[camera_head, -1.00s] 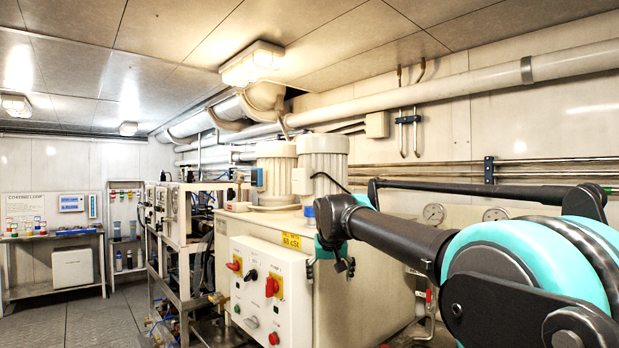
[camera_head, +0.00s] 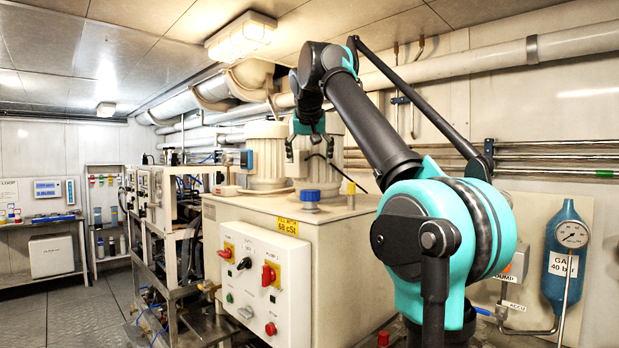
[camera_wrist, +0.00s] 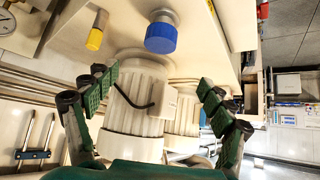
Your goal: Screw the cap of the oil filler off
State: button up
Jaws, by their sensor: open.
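The blue oil filler cap (camera_head: 310,195) sits on its metal neck on top of the cream tank (camera_head: 335,215). In the wrist view the blue cap (camera_wrist: 161,38) shows near the top centre. My gripper (camera_head: 309,152) hangs above the tank top, higher than the cap and apart from it. In the wrist view my gripper (camera_wrist: 154,84) has its two green-padded fingers spread wide. Nothing is between the pads; the cap lies beyond the fingertips. The cap is in full sight in both views.
A yellow-capped fitting (camera_head: 351,192) stands right of the blue cap. Ribbed motors (camera_head: 266,155) rise behind. A control panel (camera_head: 262,285) with red switches is on the tank's front. A blue accumulator (camera_head: 565,255) with a gauge is at the right. Pipes run along the wall.

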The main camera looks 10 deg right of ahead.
aim_at(310, 191)
jog(key=x, duration=1.6)
jog(key=shift+w, duration=0.1)
jog(key=shift+c, duration=0.6)
jog(key=c, duration=1.5)
jog(key=shift+c, duration=0.2)
jog(key=shift+n+y, duration=1.5)
jog(key=shift+n, duration=0.4)
jog(key=shift+n+g+y, duration=0.4)
jog(key=shift+n+y, duration=0.9)
jog(key=shift+n, duration=0.5)
jog(key=n+g+y, duration=0.2)
jog(key=n, duration=0.2)
jog(key=shift+y, duration=0.3)
jog(key=shift+n+g+y, duration=0.7)
jog(key=shift+n+g, duration=0.5)
jog(key=shift+n, duration=0.6)
